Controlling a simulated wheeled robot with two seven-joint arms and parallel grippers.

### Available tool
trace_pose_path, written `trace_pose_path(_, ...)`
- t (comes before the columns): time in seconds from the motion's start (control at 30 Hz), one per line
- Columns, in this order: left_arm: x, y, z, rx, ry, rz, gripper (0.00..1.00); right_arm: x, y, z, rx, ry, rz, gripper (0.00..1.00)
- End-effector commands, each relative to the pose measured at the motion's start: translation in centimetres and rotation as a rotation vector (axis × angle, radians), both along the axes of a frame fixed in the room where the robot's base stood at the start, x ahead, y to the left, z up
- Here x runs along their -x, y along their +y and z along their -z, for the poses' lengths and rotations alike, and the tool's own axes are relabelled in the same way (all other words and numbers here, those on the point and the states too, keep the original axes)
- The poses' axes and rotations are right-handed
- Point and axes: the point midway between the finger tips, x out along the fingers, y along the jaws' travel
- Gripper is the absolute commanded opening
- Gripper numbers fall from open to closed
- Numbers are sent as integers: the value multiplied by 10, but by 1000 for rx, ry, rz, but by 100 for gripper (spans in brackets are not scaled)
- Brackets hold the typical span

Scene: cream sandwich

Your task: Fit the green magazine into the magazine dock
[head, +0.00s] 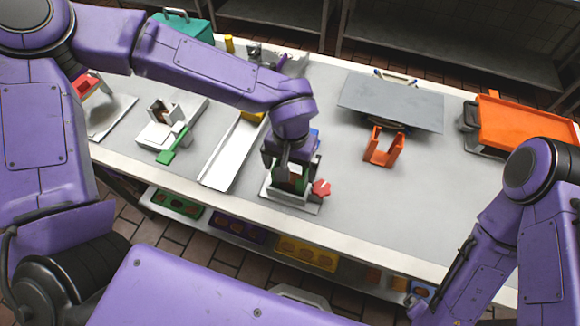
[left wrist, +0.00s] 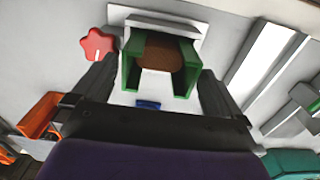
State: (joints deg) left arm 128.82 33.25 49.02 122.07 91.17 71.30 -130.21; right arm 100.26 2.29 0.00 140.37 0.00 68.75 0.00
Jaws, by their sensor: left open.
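The green magazine (left wrist: 187,72) shows in the left wrist view as a U-shaped holder with a round brown piece (left wrist: 160,52) inside. It stands at the magazine dock, which has a pale base plate (head: 293,200) and a red star knob (head: 321,188). The dock's pale frame (left wrist: 160,17) and the knob (left wrist: 97,45) also show in the left wrist view. My left gripper (left wrist: 153,88) is open, with one finger on each side of the magazine and visible gaps. In the head view the gripper hides most of the magazine; how deep it sits is unclear. My right gripper is out of view.
A white chute (head: 233,152) lies left of the dock, with a green-handled device (head: 172,148) beyond. An orange bracket (head: 383,150) and grey sheet (head: 392,101) stand to the right. An orange tray (head: 525,123) is at far right. The front right table top is clear.

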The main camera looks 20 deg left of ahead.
Motion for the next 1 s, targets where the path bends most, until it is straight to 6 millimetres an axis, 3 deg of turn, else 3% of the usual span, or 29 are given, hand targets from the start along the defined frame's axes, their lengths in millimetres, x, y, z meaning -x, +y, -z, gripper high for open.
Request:
trace_pose_path(0.3, -1, 0, -80, 3, -5, -2, 100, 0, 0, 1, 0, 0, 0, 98)
trace_pose_path(0.43, -1, 0, -101, 1, -3, 0, 100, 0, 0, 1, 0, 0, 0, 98)
trace_pose_path(0.6, 0, 0, -111, 1, 0, 1, 100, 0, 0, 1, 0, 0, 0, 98)
trace_pose_path(1.0, 0, 0, -111, 1, 0, 0, 100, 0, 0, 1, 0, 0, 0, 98)
